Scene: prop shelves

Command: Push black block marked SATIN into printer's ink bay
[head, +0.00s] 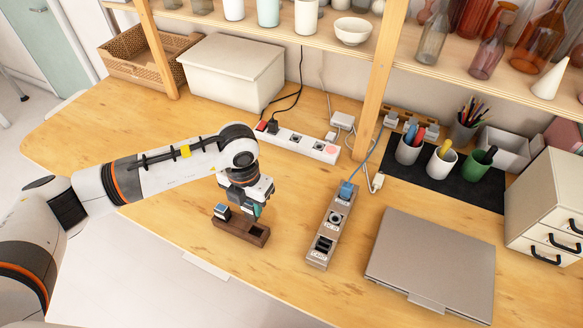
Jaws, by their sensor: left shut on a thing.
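My left gripper (257,211) points down over the right end of a dark wooden holder (247,231) on the table. It is shut on a small block, mostly hidden by the fingers; its marking cannot be read. Another small dark block with a pale blue top (221,212) sits at the holder's left end. An open slot shows at the holder's right end. To the right stands a long grey unit (318,257) with several bays; a blue piece (347,190) sits at its far end. Its labels are too small to read. My right gripper is not in view.
A closed grey laptop (433,262) lies right of the grey unit. A white power strip (296,145) with cables lies behind. Cups of pens (409,150) stand on a black mat (465,190). Bare table lies between the holder and the grey unit. A shelf post (379,80) rises behind.

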